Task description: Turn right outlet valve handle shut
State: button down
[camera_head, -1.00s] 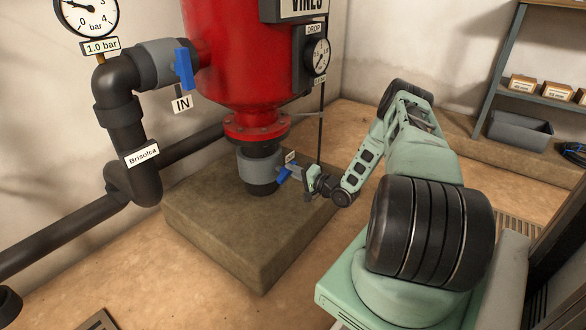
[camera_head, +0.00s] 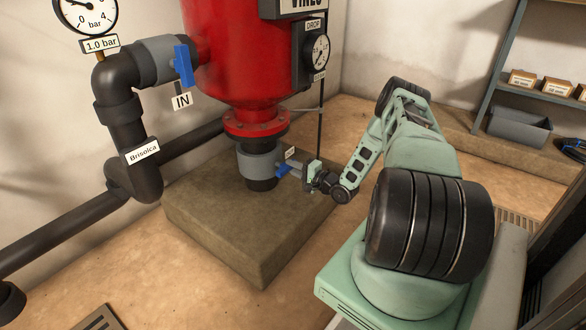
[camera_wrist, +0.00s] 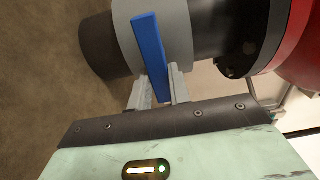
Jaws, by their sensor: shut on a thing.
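A blue valve handle (camera_head: 283,170) sits on the grey valve body (camera_head: 258,163) under the red tank. My gripper (camera_head: 300,172) reaches it from the right in the head view and is shut on it. In the wrist view the handle (camera_wrist: 150,55) is a long blue bar across the grey valve body (camera_wrist: 180,35). The fingers of my gripper (camera_wrist: 160,90) lie on both sides of its near end. A small label beside the valve is too small to read.
The red tank (camera_head: 240,60) stands above a concrete block (camera_head: 230,235). Another blue handle (camera_head: 183,65) is at the IN label (camera_head: 181,101). A dark pipe (camera_head: 60,230) runs along the left wall. A thin dark pole (camera_head: 321,120) rises behind my gripper.

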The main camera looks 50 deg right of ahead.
jog(key=c, duration=1.3)
grip_release()
jog(key=s+d+p, duration=0.1)
jog(key=s+p, duration=0.5)
jog(key=s, duration=1.1)
jog(key=shift+s+d, duration=0.2)
jog(key=shift+s, duration=0.05)
